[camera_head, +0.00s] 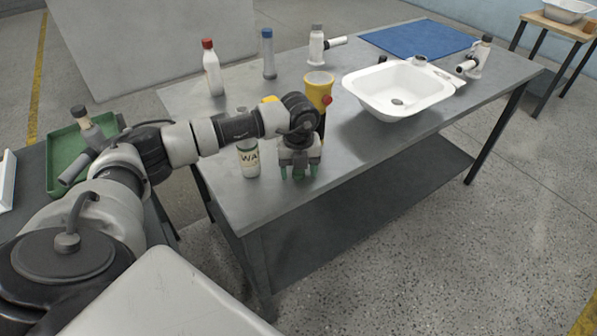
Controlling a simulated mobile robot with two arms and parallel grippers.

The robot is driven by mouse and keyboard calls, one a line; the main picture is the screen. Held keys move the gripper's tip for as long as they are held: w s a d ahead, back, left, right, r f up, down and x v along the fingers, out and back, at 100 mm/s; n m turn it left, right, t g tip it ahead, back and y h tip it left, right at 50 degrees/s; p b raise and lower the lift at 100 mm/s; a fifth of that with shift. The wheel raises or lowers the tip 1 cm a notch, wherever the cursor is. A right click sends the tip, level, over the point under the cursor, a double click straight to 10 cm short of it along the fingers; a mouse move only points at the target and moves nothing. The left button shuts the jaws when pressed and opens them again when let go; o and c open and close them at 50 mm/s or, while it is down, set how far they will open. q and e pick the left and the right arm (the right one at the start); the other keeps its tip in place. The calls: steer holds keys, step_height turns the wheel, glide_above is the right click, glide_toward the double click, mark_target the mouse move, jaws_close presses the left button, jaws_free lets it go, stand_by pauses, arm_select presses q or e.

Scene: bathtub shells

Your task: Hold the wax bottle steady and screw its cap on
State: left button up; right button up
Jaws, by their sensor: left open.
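The wax bottle (249,161), with a pale label reading "WA", stands upright on the grey workbench (350,150) near its left front part. My left forearm crosses in front of its top, so I cannot tell whether a cap is on it. My left gripper (300,175) points down just right of the bottle, apart from it. Its green-tipped fingers are open with nothing seen between them. I cannot make out a loose cap. My right gripper is not in view.
A yellow and black item (319,90) stands behind my left wrist. A red-capped bottle (212,70), a blue-capped bottle (268,55) and a white basin (398,88) are farther back. A blue mat (418,38) lies at the far end. A green tray (66,160) is at left.

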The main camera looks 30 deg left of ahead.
arm_select(q)
steer(key=c, duration=1)
steer(key=shift+r, duration=0.15)
step_height(320, 180, up, 18)
stand_by(0.4)
